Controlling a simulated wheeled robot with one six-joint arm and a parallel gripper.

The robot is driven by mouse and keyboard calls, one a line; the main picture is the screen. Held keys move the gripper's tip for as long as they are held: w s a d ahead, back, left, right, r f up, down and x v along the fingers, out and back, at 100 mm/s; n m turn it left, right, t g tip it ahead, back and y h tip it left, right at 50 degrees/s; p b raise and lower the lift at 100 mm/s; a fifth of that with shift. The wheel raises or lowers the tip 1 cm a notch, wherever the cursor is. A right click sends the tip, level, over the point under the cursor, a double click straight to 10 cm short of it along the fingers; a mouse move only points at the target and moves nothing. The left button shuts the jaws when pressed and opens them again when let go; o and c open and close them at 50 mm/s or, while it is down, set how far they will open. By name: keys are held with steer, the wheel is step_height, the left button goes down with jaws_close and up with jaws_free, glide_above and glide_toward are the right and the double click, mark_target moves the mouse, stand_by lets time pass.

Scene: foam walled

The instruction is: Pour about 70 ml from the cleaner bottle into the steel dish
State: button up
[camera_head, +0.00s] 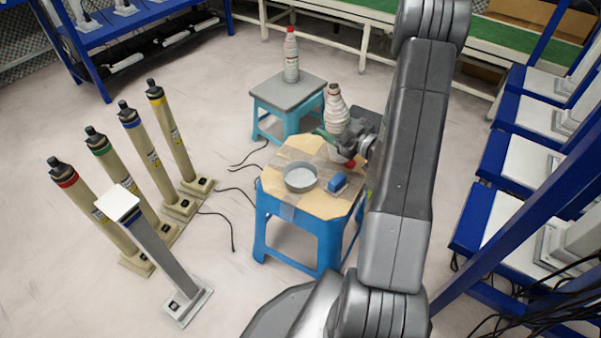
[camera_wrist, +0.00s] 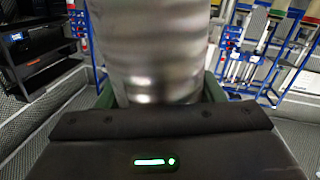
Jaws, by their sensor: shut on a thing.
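A pale ribbed bottle (camera_head: 337,108) with a dark reddish top is held roughly upright in my gripper (camera_head: 331,137), which is shut on it. The green fingers grip its lower part, and its base is hidden, so I cannot tell whether it touches the stool. In the wrist view the blurred, shiny bottle (camera_wrist: 150,50) fills the middle between the fingers. The round steel dish (camera_head: 300,177) sits on the wooden top of a blue stool (camera_head: 290,206), left of and nearer than the bottle. Its inside looks pale grey; I cannot tell any liquid in it.
A blue block (camera_head: 337,182) lies right of the dish, with a small red thing (camera_head: 350,163) behind it. A second red-capped bottle (camera_head: 291,55) stands on a grey-topped stool (camera_head: 289,89) behind. Several tan posts (camera_head: 172,137) stand at left. Cables cross the floor.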

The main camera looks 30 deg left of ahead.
steer(key=shift+s+a+f+m+y, duration=0.1)
steer(key=shift+s+a+m+y, duration=0.1)
steer(key=shift+m, duration=0.35)
steer(key=shift+s+a+m+y, duration=0.1)
steer(key=shift+s+m, duration=0.1)
steer(key=shift+m, duration=0.35)
stand_by(2.1)
